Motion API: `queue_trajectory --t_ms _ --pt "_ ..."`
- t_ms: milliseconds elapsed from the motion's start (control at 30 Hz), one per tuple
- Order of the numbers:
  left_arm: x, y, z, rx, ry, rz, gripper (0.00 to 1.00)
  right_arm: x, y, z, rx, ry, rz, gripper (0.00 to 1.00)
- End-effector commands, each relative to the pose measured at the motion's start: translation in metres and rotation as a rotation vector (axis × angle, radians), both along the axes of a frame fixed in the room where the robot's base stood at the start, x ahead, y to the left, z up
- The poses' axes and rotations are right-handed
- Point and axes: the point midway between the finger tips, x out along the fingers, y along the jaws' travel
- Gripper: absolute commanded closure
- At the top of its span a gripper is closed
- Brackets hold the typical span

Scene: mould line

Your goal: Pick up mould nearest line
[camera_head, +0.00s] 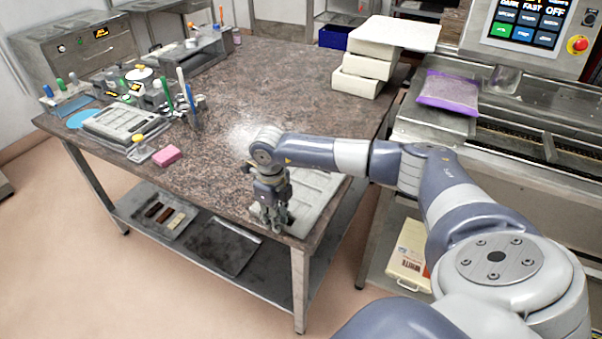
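A pale grey mould (318,190) with several rectangular cavities lies flat on the front right corner of the speckled brown table (290,100). My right gripper (274,226) points down over the left part of this mould and hides some of it. Its fingers are small and dark here, so I cannot tell whether they are open or shut, or whether they touch the mould's edge. Another grey mould (118,122) lies at the table's left side, away from the gripper. My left gripper is not in view.
White blocks (362,70) are stacked at the table's back right under a white slab. A pink block (166,155) and several tools are at the left. The machine line with a purple bag (448,92) stands at the right. The table's middle is clear.

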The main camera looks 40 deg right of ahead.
Motion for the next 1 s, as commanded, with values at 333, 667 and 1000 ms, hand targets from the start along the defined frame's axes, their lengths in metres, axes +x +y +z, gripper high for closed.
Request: queue_trajectory --t_ms 333,667,1000 --pt "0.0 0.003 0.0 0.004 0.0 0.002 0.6 0.001 0.0 0.001 0.0 -0.002 0.0 1.0" --pt "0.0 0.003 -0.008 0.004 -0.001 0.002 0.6 0.002 0.0 0.011 0.0 -0.006 -0.001 1.0" --pt "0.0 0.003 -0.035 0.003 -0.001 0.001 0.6 -0.037 0.002 0.035 -0.003 -0.001 0.003 1.0"
